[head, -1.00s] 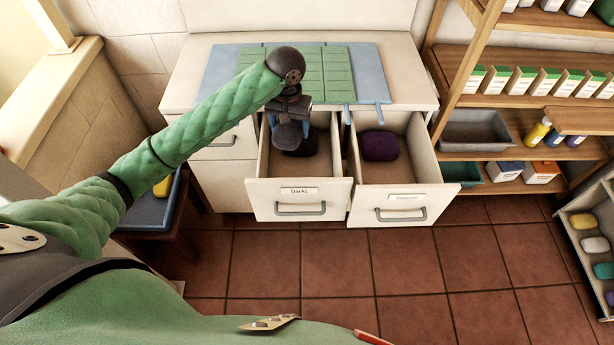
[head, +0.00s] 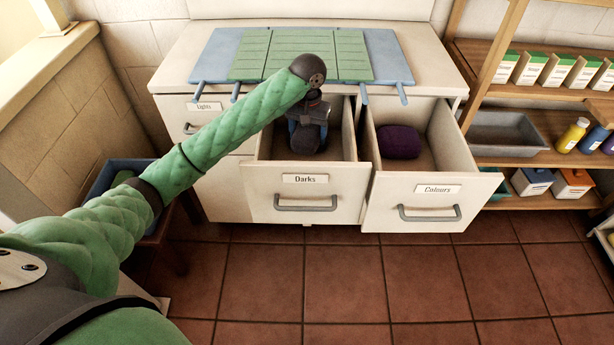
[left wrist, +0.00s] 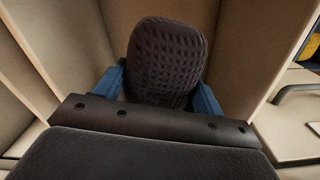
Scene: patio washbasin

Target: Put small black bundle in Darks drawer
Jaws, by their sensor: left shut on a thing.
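The small black bundle (left wrist: 167,58) shows in the left wrist view as a dark, woven, rounded lump. My left gripper (left wrist: 160,92) is shut on it, with a blue finger at each side. In the head view my left gripper (head: 306,132) is inside the pulled-out Darks drawer (head: 307,187), towards its back. There the gripper mostly hides the bundle, and I cannot tell whether the bundle touches the drawer floor. My right gripper is not in view.
The Colours drawer (head: 430,200) is also open, with a purple bundle (head: 399,142) inside. The Lights drawer (head: 205,112) is shut. A green and blue mat (head: 300,52) lies on the cabinet top. Shelves (head: 540,92) stand at the right; the tiled floor in front is clear.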

